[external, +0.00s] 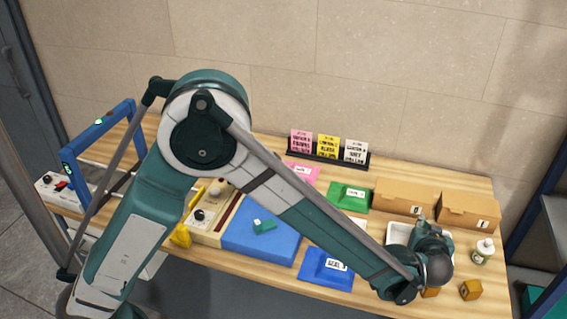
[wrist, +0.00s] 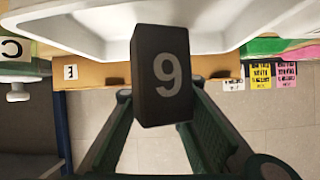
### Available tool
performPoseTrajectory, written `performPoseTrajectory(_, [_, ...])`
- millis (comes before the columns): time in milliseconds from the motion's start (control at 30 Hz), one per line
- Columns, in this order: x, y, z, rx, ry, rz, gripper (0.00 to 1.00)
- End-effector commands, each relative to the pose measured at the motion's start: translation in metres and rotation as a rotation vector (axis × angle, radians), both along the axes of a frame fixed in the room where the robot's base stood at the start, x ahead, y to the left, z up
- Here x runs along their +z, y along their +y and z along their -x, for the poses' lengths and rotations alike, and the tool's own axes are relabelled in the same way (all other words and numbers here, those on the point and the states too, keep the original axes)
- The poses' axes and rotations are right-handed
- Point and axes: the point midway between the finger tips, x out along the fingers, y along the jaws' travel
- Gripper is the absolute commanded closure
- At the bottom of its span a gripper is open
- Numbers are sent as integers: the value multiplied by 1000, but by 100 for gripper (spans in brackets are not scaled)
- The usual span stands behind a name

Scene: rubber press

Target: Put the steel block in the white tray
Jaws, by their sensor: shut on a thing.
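A dark grey block marked with a 9-like numeral (wrist: 161,78), which looks like the steel block, is between the two green fingers of my gripper (wrist: 160,92) in the wrist view. My gripper is shut on it. The white tray (wrist: 80,28) fills the top of the wrist view, behind the block. In the external view the white tray (external: 395,230) is at the right of the bench, partly covered by my gripper (external: 421,232). The block cannot be made out there. I cannot tell how high the block is above the tray floor.
Two cardboard boxes (external: 404,197) (external: 470,208) stand behind the tray. A white bottle (external: 484,250) and a brown block (external: 471,289) are to its right.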

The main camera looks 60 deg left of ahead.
Motion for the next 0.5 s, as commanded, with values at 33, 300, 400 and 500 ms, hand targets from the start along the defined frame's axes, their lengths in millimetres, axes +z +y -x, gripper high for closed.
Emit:
performPoseTrajectory(33, [0,0,0,0,-1,-1,100])
performPoseTrajectory(300, [0,0,0,0,-1,-1,100])
performPoseTrajectory(400, [-3,0,0,0,-1,-1,100])
performPoseTrajectory(500, [-9,0,0,0,-1,-1,100])
